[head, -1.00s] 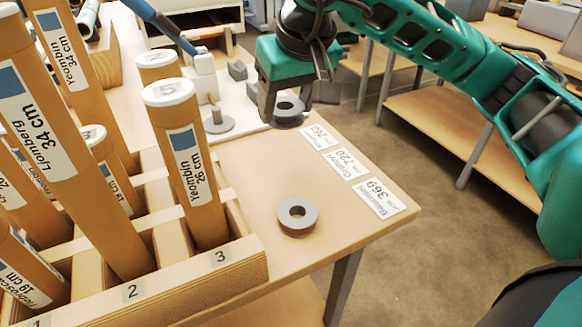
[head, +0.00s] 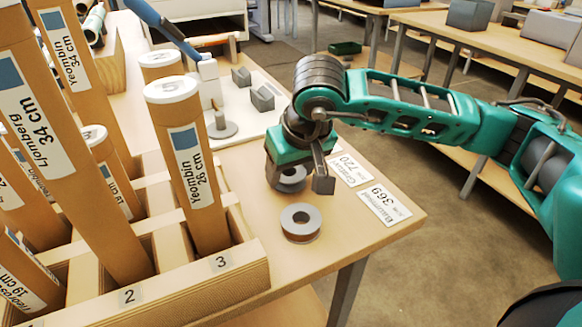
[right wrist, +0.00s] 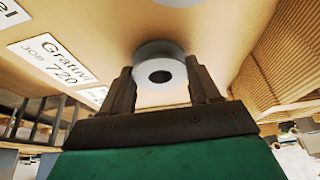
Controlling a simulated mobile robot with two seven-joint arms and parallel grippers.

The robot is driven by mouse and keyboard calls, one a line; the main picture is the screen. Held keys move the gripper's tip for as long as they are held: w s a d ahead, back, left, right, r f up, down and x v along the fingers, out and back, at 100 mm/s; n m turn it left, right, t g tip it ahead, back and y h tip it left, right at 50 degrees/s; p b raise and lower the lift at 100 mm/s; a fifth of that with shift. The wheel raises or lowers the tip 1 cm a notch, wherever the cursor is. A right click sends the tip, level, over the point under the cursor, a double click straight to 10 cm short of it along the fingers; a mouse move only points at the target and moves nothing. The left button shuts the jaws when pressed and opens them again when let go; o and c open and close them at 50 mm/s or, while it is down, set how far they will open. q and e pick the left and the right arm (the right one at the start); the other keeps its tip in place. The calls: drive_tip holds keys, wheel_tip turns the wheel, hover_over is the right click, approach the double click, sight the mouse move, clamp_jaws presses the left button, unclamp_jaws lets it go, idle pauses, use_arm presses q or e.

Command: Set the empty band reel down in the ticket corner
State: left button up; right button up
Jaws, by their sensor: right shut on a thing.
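My right gripper (head: 298,181) is shut on a grey ring-shaped reel (head: 290,182), held above the table near the tickets. In the right wrist view the held reel (right wrist: 160,58) sits between the two fingers, its dark centre hole showing. Part of it is hidden by the gripper in the head view. A second reel (head: 300,222), with a grey face and brown side, lies flat on the table in front of the held one. White tickets, one reading 369 (head: 385,206) and one reading 720 (head: 346,168), lie along the table's right edge. My left gripper is not in view.
A wooden rack (head: 190,290) with several labelled tubes fills the left side, close to the second reel. A white board (head: 242,125) with a grey spindle (head: 221,127) and grey blocks lies behind. The table (head: 345,235) is bare near its front right corner.

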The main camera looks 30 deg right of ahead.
drive_tip(key=shift+f+b, duration=0.25)
drive_tip(key=shift+b, duration=0.1)
drive_tip(key=o, duration=1.1)
drive_tip(key=shift+r, duration=0.1)
drive_tip(key=shift+s+r+p, duration=0.1)
drive_tip(key=shift+r+p, duration=0.35)
drive_tip(key=shift+r, duration=0.15)
drive_tip(key=p+v, duration=0.1)
drive_tip(key=v, duration=1)
drive_tip(key=shift+r, duration=0.1)
drive_tip(key=shift+s, duration=0.1)
